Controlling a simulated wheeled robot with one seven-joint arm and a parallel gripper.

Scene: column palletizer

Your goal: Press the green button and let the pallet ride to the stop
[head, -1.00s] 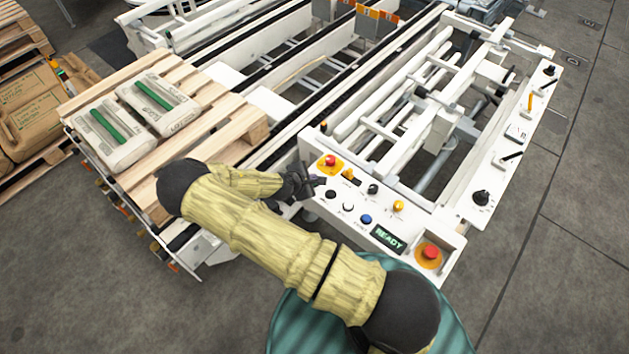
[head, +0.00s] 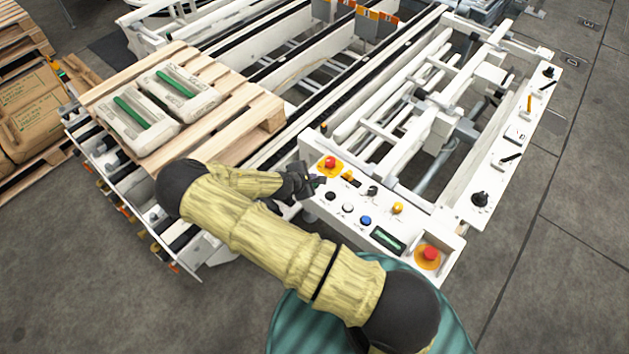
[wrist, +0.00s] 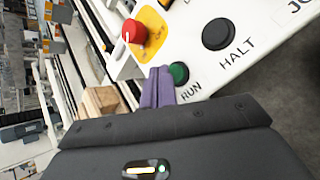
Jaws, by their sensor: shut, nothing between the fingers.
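The green button (wrist: 179,73), labelled RUN, sits on the white control panel (head: 375,224) in the wrist view. My gripper's purple fingers (wrist: 158,88) are shut and empty, right beside the button; whether they touch it I cannot tell. In the head view my gripper (head: 314,183) is at the panel's left edge and the green button is hidden there. The wooden pallet (head: 232,142) lies on the conveyor at the left, carrying two pale sacks (head: 138,127) with green stripes. Orange-and-grey blocks (head: 375,20) stand at the conveyor's far end; I cannot tell if they are the stop.
A black HALT button (wrist: 216,34) and a red knob (wrist: 133,31) are close to my fingers. A red emergency button (head: 430,253) and a dark display (head: 388,239) are at the panel's right. Brown sacks (head: 32,105) lie on another pallet at far left.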

